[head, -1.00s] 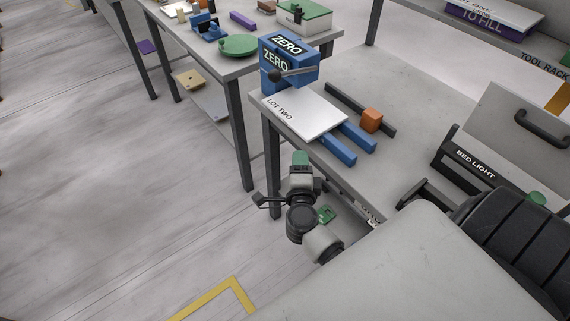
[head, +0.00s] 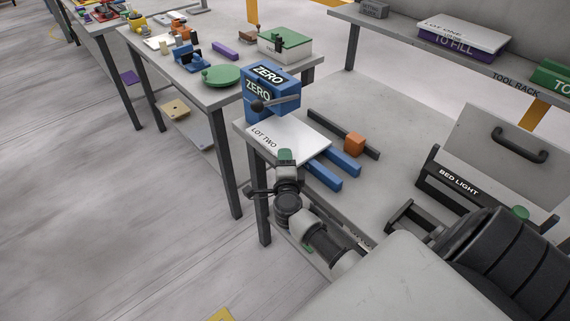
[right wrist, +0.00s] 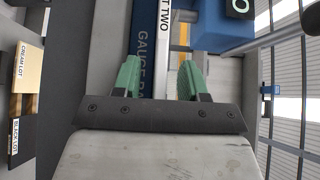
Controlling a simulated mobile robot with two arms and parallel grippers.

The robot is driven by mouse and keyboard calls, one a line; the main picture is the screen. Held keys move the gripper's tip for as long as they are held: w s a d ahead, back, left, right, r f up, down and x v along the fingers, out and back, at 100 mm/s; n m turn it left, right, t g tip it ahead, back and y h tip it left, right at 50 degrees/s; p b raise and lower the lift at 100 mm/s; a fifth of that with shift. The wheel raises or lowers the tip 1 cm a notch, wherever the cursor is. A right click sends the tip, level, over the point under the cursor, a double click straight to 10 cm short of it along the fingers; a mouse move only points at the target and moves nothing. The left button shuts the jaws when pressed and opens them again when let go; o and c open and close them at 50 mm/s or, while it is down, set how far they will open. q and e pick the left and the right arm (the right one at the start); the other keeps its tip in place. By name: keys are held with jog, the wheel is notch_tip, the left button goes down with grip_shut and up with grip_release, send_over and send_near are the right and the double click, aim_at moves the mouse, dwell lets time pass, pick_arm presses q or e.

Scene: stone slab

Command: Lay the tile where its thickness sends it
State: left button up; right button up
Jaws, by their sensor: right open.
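A pale flat tile marked LOT TWO (head: 278,138) lies on the blue gauge at the near end of the grey bench, in front of the block marked ZERO (head: 284,90). Two blue rails (head: 325,176) stick out to its right. My right gripper (head: 286,157) is at the tile's near edge in the head view. In the right wrist view its green fingers (right wrist: 158,78) stand apart. A blue strip lettered GAUGE and the LOT TWO lettering (right wrist: 166,18) show beyond the gap. I cannot tell whether the fingers touch the tile. My left gripper is not in view.
An orange block (head: 354,144) sits by a dark bar (head: 332,128) on the bench. A BED LIGHT panel (head: 459,185) stands at the right. Behind are a TOOL RACK shelf (head: 495,71) and a second table with a green disc (head: 221,76).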

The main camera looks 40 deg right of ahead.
aim_at(298, 166)
grip_shut()
jog(key=c, duration=0.6)
grip_release()
grip_shut()
jog(key=shift+s, duration=0.1)
jog(key=shift+s, duration=0.15)
jog(key=shift+s+d+p, duration=0.2)
jog(key=shift+s+p, duration=0.85)
jog(key=shift+s, duration=1.45)
jog(key=shift+s+d+r+p, duration=0.1)
jog(key=shift+s+p, duration=0.15)
jog(key=shift+s, duration=1)
jog(key=shift+s+d+p, duration=0.15)
jog(key=shift+s+p, duration=0.15)
jog(key=shift+s, duration=0.95)
jog(key=shift+s+d+r+p, duration=0.1)
jog(key=shift+s+p, duration=0.15)
jog(key=shift+s, duration=1)
